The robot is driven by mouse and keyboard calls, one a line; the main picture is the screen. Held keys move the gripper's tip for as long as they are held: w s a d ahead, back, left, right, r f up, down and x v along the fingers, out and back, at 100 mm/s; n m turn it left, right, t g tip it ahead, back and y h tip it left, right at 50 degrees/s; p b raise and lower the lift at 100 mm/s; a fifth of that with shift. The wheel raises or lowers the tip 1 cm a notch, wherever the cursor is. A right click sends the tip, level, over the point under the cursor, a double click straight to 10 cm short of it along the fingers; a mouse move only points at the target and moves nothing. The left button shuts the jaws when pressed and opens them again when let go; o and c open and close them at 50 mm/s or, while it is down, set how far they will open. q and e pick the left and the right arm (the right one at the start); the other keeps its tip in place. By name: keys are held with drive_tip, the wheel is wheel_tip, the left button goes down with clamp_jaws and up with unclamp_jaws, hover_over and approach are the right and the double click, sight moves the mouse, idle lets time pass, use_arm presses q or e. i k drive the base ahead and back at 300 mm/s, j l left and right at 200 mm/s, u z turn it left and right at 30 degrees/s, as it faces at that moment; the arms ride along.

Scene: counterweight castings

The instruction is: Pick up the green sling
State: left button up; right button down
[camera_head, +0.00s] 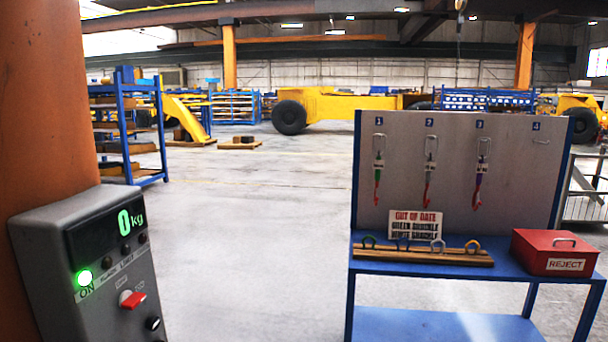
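Three slings hang from numbered hooks on the grey board of a blue stand at the right. The sling under hook 1 (378,160) has a green upper part and a red tail, and is the greenest of the three. The sling under hook 2 (429,172) looks whitish with red. The sling under hook 3 (478,180) looks purple with a red tail. Their fine details are too small to tell. Neither of my grippers is in view.
Hook 4 is empty. A scale display (108,235) reading 0 kg and an orange column (45,100) stand at left. Floor between is clear.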

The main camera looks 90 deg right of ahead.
sight(378, 165)
drive_tip(key=z, duration=3.25)
drive_tip(key=i+l+u, duration=0.3)
drive_tip(key=u, duration=0.2)
drive_tip(key=i+l+u, duration=0.45)
drive_tip(key=k, duration=0.1)
